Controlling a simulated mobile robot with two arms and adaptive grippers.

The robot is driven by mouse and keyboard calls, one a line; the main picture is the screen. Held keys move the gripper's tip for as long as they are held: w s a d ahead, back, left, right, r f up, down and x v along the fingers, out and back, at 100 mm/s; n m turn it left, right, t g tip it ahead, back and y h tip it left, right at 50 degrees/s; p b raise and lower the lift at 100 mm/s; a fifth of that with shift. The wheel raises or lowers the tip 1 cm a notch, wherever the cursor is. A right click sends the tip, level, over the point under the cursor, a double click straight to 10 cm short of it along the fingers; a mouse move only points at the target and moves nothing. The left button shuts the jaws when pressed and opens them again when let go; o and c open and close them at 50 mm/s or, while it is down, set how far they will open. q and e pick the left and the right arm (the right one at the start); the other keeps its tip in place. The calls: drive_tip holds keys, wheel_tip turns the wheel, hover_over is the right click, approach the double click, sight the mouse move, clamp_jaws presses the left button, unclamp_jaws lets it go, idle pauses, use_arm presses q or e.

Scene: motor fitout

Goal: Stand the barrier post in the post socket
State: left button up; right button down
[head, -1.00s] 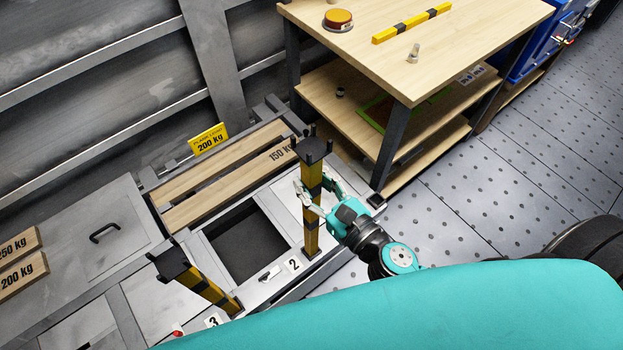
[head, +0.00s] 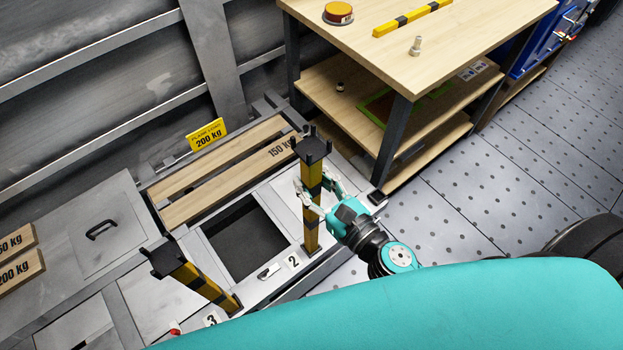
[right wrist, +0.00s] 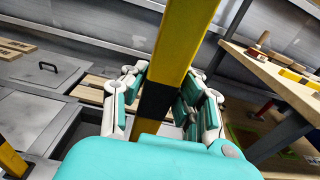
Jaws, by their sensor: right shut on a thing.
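The barrier post (head: 312,178), yellow and black with a dark forked cap, is upright beside the open hatch, near the number 2 plate. My right gripper (head: 318,193) is shut around its middle, with the fingers on both sides; the right wrist view also shows the post (right wrist: 180,40) between the fingers (right wrist: 157,100). The post's foot is by the plate's edge; I cannot tell whether it is seated in a socket. A small dark square fitting (head: 376,198) lies at the deck edge to the right; I cannot tell whether it is a socket. My left gripper is out of view.
A second yellow and black post (head: 200,284) stands near the number 3 plate. The open hatch (head: 245,240) lies between the posts. Wooden planks (head: 222,170) lie behind it. A wooden workbench (head: 440,50) with a yellow and black bar (head: 412,18) on top stands at the upper right.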

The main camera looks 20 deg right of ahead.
sight(316, 199)
drive_tip(key=shift+f+b, duration=0.35)
drive_tip(key=shift+b, duration=0.05)
drive_tip(key=shift+f, duration=0.1)
drive_tip(key=shift+f+b, duration=0.9)
drive_tip(key=shift+f, duration=0.05)
drive_tip(key=shift+f+b, duration=0.35)
drive_tip(key=shift+f, duration=0.15)
idle(1.1)
drive_tip(key=shift+f, duration=0.15)
idle(1.5)
drive_tip(key=c, duration=1)
unclamp_jaws()
drive_tip(key=shift+o, duration=0.2)
drive_tip(key=shift+f, duration=0.15)
